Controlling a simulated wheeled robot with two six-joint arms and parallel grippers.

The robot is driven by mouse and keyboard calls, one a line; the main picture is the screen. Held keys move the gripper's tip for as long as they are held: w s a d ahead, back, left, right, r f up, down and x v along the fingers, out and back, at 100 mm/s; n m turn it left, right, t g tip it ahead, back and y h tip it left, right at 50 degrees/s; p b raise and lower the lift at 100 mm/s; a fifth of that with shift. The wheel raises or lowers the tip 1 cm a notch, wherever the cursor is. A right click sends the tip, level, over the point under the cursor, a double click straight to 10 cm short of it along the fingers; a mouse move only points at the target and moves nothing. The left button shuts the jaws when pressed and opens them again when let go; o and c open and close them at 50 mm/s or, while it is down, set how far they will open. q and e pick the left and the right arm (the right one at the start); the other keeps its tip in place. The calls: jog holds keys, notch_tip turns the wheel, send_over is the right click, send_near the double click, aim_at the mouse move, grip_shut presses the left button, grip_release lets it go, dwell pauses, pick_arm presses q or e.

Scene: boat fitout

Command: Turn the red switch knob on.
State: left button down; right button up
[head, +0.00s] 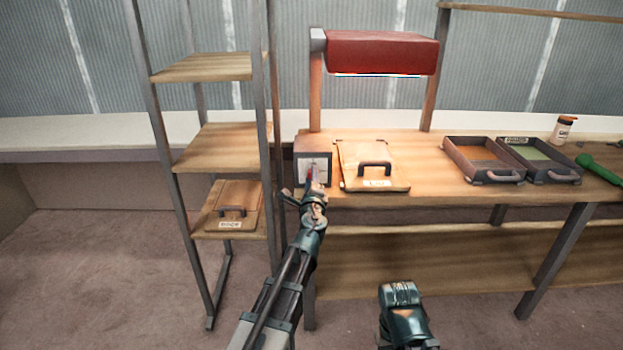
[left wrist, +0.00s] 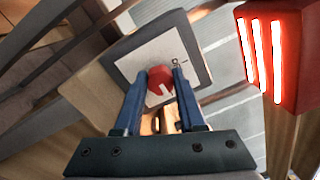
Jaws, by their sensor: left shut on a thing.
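The red switch knob (left wrist: 160,77) sits on the white face of a grey switch box (left wrist: 196,32) in the left wrist view. In the head view the box (head: 313,155) stands at the left front edge of the workbench, and a little red of the knob (head: 309,174) shows above my gripper. My left gripper (left wrist: 154,85) is shut on the knob, with one blue finger on each side of it. A small mark shows on the plate beside the right finger. My right arm's end (head: 402,297) is low in front of the bench; its fingers cannot be made out.
A wooden board with a handle (head: 375,180) lies just right of the box. Two trays (head: 485,177) and a green tool (head: 597,170) lie further right. A red lamp (head: 382,52) hangs above the bench. A shelf rack (head: 173,160) stands close on the left.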

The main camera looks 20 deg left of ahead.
dwell(0.3)
pick_arm(q)
jog(key=c, duration=0.5)
grip_release()
